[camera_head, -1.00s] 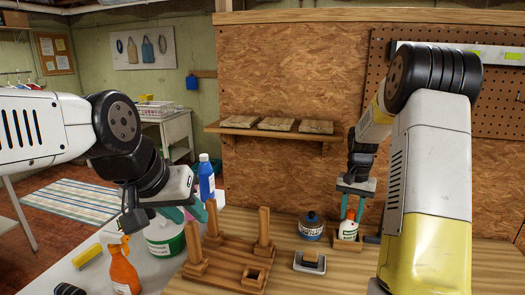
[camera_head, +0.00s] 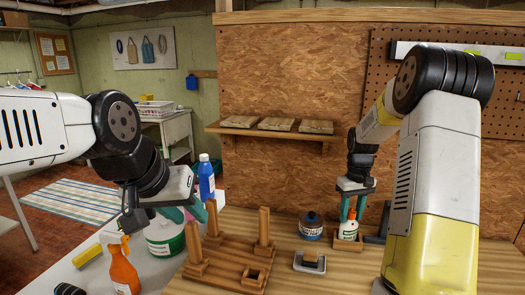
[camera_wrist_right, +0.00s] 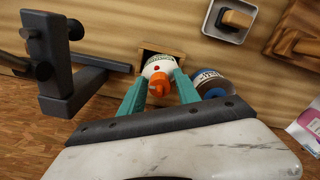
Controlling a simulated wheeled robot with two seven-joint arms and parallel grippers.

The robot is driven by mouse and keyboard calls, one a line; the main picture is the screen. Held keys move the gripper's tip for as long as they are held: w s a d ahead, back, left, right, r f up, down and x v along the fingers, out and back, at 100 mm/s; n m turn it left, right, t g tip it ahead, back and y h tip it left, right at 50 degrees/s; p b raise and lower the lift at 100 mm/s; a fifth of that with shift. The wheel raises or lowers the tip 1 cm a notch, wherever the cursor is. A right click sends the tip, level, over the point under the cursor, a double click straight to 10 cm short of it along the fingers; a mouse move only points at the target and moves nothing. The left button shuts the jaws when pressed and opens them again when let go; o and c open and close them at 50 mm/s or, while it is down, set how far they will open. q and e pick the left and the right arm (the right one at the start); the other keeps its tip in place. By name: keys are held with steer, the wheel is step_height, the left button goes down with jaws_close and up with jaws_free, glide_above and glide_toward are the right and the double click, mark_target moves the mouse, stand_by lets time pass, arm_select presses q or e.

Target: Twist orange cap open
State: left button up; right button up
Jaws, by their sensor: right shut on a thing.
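A white bottle (camera_head: 348,230) with a red mark on its label stands in a small wooden holder (camera_head: 346,245) on the bench. In the right wrist view its orange cap (camera_wrist_right: 159,84) points toward the camera, between the teal fingers. My right gripper (camera_head: 352,212) reaches down from above and is shut on the white bottle, its fingers on either side just past the cap; exact contact is hard to see. It also shows in the right wrist view (camera_wrist_right: 162,80). My left gripper (camera_head: 188,213) is open and empty, left of the wooden post stand.
A dark-lidded jar (camera_head: 311,228) stands left of the bottle, near a grey tray with a block (camera_head: 309,262). A dark metal bracket (camera_wrist_right: 65,75) flanks the holder.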

steer(key=shift+s+f, duration=0.15)
steer(key=shift+f, duration=0.1)
steer(key=n, duration=0.3)
steer(key=shift+n, duration=1.1)
steer(key=shift+a+n, duration=0.1)
steer(key=shift+n, duration=0.7)
steer(key=shift+c, duration=0.2)
steer(key=n, duration=0.3)
steer(key=shift+n, duration=0.3)
steer(key=shift+c, duration=0.5)
steer(key=n, duration=0.2)
steer(key=shift+n, duration=0.3)
steer(key=shift+c, duration=0.2)
steer(key=shift+r+n, duration=0.1)
steer(key=shift+n, duration=1.1)
steer(key=shift+c, duration=0.3)
